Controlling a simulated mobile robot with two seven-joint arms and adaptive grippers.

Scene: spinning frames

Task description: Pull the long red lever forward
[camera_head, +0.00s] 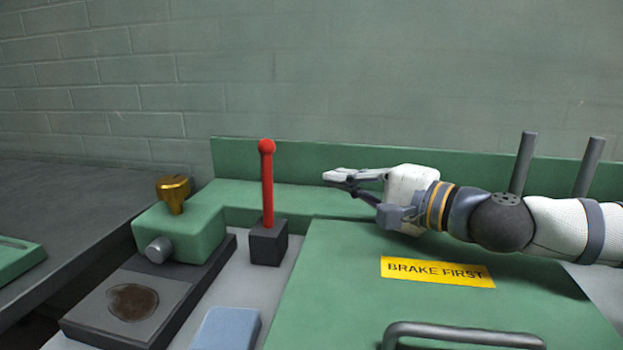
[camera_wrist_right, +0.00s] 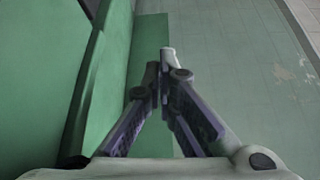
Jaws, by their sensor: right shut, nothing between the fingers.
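The long red lever (camera_head: 267,185) stands upright in the head view, with a round red knob on top and a dark block (camera_head: 268,243) at its foot. My right gripper (camera_head: 327,177) is to the right of the lever, pointing left towards it, with a clear gap between them in the picture. Its fingers are shut and empty. In the right wrist view the fingertips (camera_wrist_right: 165,58) meet with nothing between them, and the lever does not show there. My left gripper is in neither view.
A green housing with a brass knob (camera_head: 173,193) stands left of the lever. A green cover with a yellow BRAKE FIRST label (camera_head: 437,272) and a grey handle (camera_head: 462,336) lies at the right. Two grey posts (camera_head: 523,163) rise behind my right arm. A blue block (camera_head: 226,328) is in front.

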